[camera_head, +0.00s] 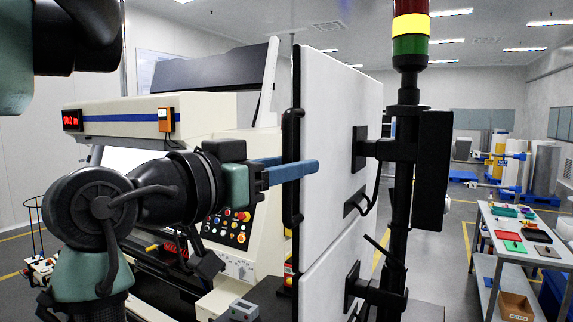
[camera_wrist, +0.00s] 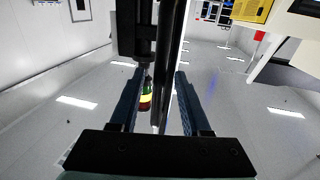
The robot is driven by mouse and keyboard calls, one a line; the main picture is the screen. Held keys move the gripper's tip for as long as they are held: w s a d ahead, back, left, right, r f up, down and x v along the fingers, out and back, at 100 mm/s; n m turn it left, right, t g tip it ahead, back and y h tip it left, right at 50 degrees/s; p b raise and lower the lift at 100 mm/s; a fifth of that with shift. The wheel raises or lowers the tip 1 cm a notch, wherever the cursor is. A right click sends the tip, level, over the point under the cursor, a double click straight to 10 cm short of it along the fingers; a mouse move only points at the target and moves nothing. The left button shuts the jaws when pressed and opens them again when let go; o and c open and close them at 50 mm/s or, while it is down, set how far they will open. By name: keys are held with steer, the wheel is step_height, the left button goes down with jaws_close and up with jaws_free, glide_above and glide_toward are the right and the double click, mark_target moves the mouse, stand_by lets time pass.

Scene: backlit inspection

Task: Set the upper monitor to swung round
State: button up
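The upper monitor (camera_head: 340,110) is a tall pale panel seen nearly edge-on in the head view, carried by a black bracket on a dark pole. A black handle (camera_head: 291,165) runs up its near left edge. My gripper (camera_head: 300,166) is at that handle, with one blue finger in front of the panel and the other partly hidden behind the handle. In the wrist view my gripper (camera_wrist: 159,75) has its blue fingers apart, with a dark upright bar, likely the handle (camera_wrist: 170,75), between them. Contact with the fingers cannot be told.
A lower monitor (camera_head: 335,265) hangs below on the same pole (camera_head: 402,180), which has a signal light (camera_head: 410,30) on top. A cream machine (camera_head: 230,190) with buttons stands behind my arm. A table (camera_head: 510,235) with trays is at the right, with clear floor before it.

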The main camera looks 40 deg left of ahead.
jaws_close()
stand_by(1.3)
